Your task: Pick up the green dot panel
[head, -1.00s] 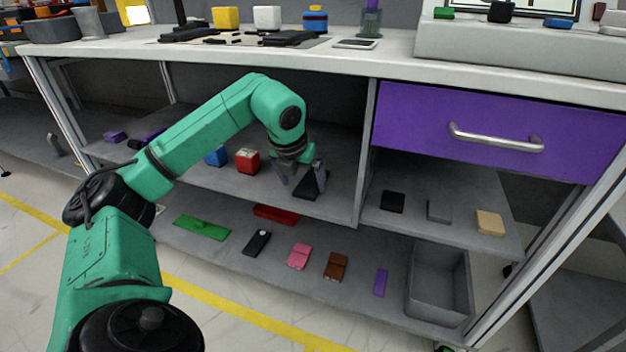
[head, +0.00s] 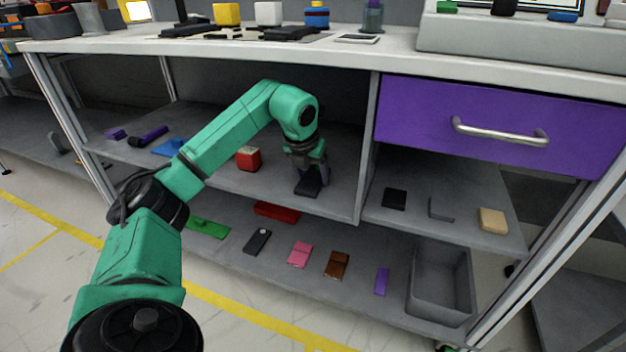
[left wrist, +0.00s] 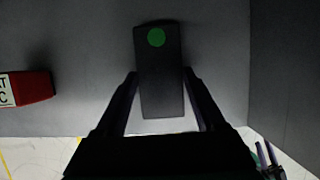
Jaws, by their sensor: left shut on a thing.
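The green dot panel is a flat dark slab with a round green dot near one end. It lies on the middle shelf, and in the left wrist view the panel (left wrist: 160,85) sits between my finger pads, its dotted end reaching beyond them. In the head view the panel (head: 307,187) shows below my left gripper (head: 311,178), near the shelf's front edge. The left gripper (left wrist: 160,95) is shut on the panel, pointing down from above. I cannot tell whether the panel is clear of the shelf. My right gripper is not in view.
A red block (head: 249,158) stands left of the gripper on the shelf, and a divider post (head: 366,150) is to its right. The lower shelf holds several flat pieces and a grey bin (head: 440,318). A purple drawer (head: 490,135) is closed at upper right.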

